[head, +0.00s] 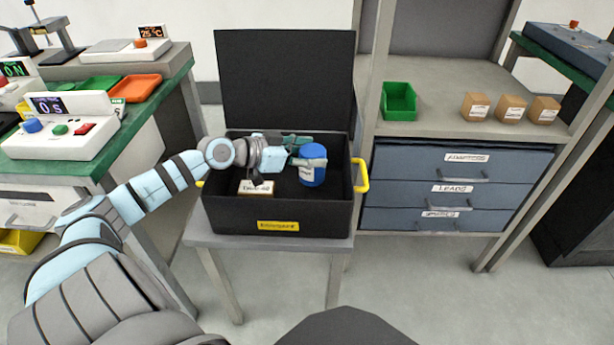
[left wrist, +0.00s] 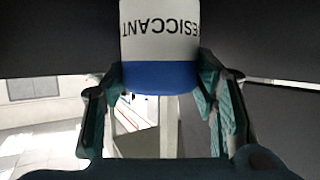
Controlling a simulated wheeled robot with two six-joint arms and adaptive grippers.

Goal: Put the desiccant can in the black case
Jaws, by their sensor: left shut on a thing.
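The desiccant can (head: 313,174) is blue with a white label band. My left gripper (head: 308,162) is shut on it, with one finger on each side. In the left wrist view the can (left wrist: 160,45) shows its label upside down between the green finger pads of the gripper (left wrist: 160,95). The black case (head: 280,222) stands open on a small grey table, lid raised at the back. The can is over the right part of the case's inside, its lower end within the walls. Whether it touches the floor cannot be told. My right gripper is not in view.
A small labelled box (head: 257,187) lies in the left part of the case. Yellow handles (head: 361,176) stick out at the case's sides. A shelf at right holds a green bin (head: 398,101) and several brown boxes (head: 510,107) above blue drawers. A bench with instruments stands at left.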

